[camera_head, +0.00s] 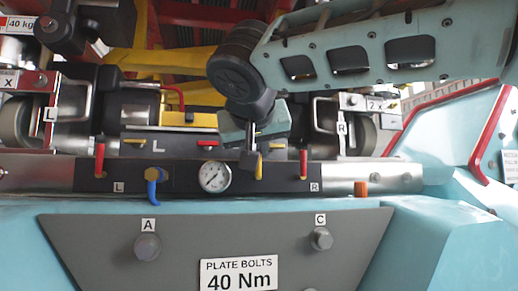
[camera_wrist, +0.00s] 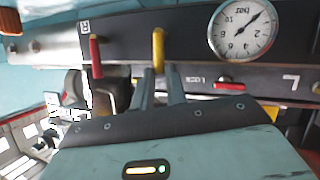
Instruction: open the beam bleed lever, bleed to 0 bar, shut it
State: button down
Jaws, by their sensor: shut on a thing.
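A yellow lever (camera_head: 258,173) sits on the dark beam panel, right of the round gauge (camera_head: 214,178). My gripper (camera_head: 252,157) is shut on its upper end from above, hiding part of it. The wrist view shows the lever (camera_wrist: 158,48) running straight between the two fingertips (camera_wrist: 160,75). That view is upside down. The gauge (camera_wrist: 241,29) shows there with its needle toward the upper right; I cannot read the exact value. No label for the yellow lever is readable.
Red levers stand at the panel's left (camera_head: 99,160) and right (camera_head: 303,163), near L and R labels. A blue handle (camera_head: 152,185) hangs left of the gauge. Short yellow and red handles lie just behind. A grey plate with bolts (camera_head: 75,235) is below.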

jog(key=shift+f, duration=0.2)
jog(key=c, duration=1.4)
grip_release()
jog(key=shift+r, duration=0.1)
jog(key=shift+s, duration=0.15)
jog(key=b+v, duration=0.1)
jog(key=v, duration=1.6)
jog(key=shift+b, duration=0.35)
